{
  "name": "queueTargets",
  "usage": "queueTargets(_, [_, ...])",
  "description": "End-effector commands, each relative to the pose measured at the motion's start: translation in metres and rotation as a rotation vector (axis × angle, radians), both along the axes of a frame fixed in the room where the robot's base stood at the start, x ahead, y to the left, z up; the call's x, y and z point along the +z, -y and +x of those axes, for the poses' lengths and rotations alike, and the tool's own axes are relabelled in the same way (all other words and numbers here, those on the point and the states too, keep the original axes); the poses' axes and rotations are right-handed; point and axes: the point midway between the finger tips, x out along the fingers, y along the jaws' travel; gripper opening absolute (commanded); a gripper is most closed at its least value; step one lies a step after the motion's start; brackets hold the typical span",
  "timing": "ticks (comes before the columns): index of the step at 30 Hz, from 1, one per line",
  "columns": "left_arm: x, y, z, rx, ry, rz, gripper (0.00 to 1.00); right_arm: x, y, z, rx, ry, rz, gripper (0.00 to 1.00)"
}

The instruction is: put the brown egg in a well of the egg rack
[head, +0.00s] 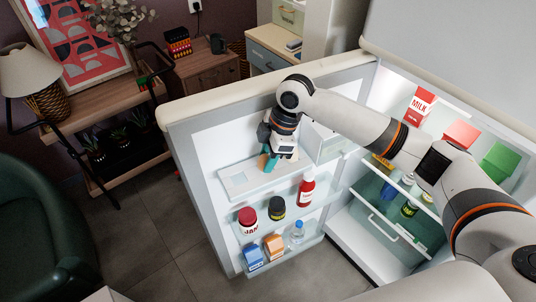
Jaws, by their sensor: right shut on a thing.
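The egg rack (238,181) is a pale tray with small wells on the upper shelf of the open fridge door. My right gripper (268,163) points down over the rack's right part, its teal fingertips close to it. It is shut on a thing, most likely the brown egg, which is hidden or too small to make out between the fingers. I cannot tell whether it touches the rack. My left gripper is not in view.
The door shelves below hold a red bottle (306,187), a dark jar (277,208), a red-lidded jar (248,221), small cartons (274,246) and a clear bottle (297,231). The fridge interior, with a milk carton (420,106), is at right. A green armchair (38,235) stands left.

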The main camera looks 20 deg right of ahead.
Motion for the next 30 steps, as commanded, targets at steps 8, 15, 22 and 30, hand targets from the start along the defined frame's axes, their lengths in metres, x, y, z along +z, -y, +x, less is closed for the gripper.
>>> queueTargets(8, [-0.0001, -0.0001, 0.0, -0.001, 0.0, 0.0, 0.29, -0.0008, -0.0001, 0.0, 0.0, 0.0, 0.0, 0.29])
queueTargets(15, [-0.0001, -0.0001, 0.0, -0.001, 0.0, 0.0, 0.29, -0.0007, -0.0001, 0.0, 0.0, 0.0, 0.0, 0.39])
queueTargets(22, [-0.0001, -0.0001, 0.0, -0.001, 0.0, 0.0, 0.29, -0.0007, -0.0001, 0.0, 0.0, 0.0, 0.0, 0.62])
queueTargets(30, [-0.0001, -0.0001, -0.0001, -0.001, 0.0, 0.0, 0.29, -0.0008, 0.0, 0.0, 0.0, 0.0, 0.0, 0.62])
